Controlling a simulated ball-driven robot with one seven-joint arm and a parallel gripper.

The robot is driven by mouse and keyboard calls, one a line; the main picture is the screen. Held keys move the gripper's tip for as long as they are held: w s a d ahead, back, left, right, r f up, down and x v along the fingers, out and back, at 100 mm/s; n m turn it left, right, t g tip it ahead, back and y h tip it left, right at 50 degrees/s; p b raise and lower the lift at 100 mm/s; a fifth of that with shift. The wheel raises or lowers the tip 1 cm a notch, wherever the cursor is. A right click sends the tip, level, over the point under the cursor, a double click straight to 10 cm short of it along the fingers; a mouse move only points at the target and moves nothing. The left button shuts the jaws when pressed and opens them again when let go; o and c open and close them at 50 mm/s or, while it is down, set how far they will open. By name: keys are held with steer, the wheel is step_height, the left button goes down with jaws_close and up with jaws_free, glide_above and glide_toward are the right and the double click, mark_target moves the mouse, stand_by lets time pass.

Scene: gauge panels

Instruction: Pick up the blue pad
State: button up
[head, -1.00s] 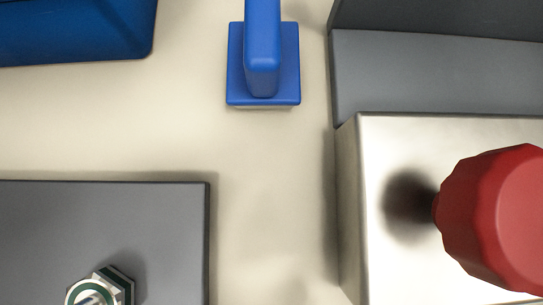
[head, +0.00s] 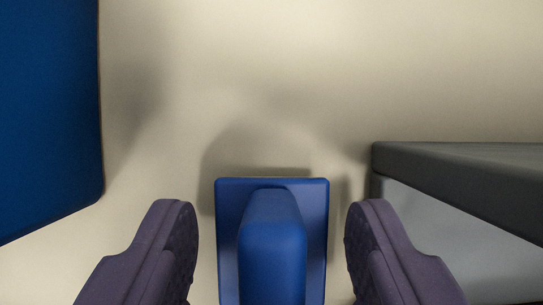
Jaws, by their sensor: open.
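The blue pad (head: 228,240) is a flat square plate with a raised rounded blue handle (head: 272,245) on it, at the bottom middle of the head view. Its lower part is cut off by the picture edge. My gripper (head: 271,215) shows as two dark purple fingers, one to the left and one to the right of the pad. The fingers are open, with the handle between them in the picture and a visible gap on each side. I see no contact with the pad.
A large dark blue box (head: 48,110) fills the upper left. A grey block (head: 460,160) with a lighter sloped face stands at the right, close to the right finger. The cream surface (head: 270,70) above the pad is clear.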

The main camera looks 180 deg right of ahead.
steer(key=shift+w+f, duration=0.15)
steer(key=shift+f, duration=0.25)
steer(key=shift+c, duration=0.4)
steer(key=c, duration=0.7)
steer(key=shift+c, duration=0.2)
